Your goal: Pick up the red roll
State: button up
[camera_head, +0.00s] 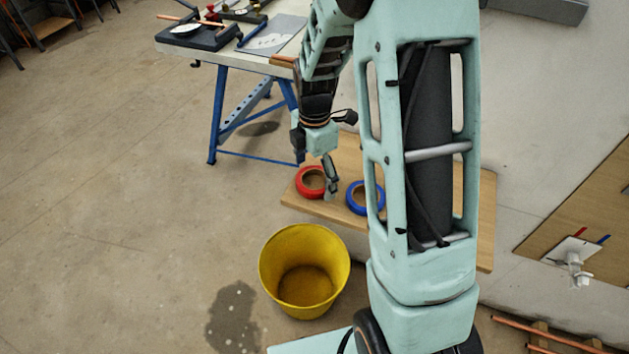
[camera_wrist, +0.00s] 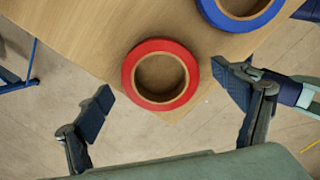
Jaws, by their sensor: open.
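The red roll (camera_head: 304,190) lies flat near the left corner of a low wooden board, with a brown cardboard core. In the wrist view the red roll (camera_wrist: 183,92) sits ahead of my gripper and between the lines of its two fingers. My gripper (camera_wrist: 166,98) is open and empty, one finger to each side. In the head view my gripper (camera_head: 318,178) hangs over the roll, with a finger in front of the roll's right side. I cannot tell the exact height left between fingers and roll.
A blue roll (camera_head: 353,198) lies on the wooden board (camera_head: 340,213) to the right of the red one; it also shows in the wrist view (camera_wrist: 240,20). A yellow bucket (camera_head: 268,268) stands on the floor in front. A blue-legged workbench (camera_head: 226,58) stands behind.

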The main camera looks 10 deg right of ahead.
jog(key=shift+c, duration=0.2)
jog(key=c, duration=1.2)
jog(key=shift+r, duration=0.1)
jog(key=shift+r+p, duration=0.35)
jog(key=shift+r, duration=0.05)
notch_tip(320, 180, up, 3)
jog(key=shift+s+d+r+p, duration=0.1)
jog(key=shift+s+r+p, duration=0.05)
jog(key=shift+p, duration=1.1)
jog(key=s+d+r+p, duration=0.3)
jog(key=s+r+p, duration=0.3)
jog(key=s, duration=0.7)
notch_tip(320, 180, up, 3)
jog(key=shift+d+f+p, duration=0.15)
jog(key=shift+d+p, duration=0.15)
jog(key=shift+p, duration=0.1)
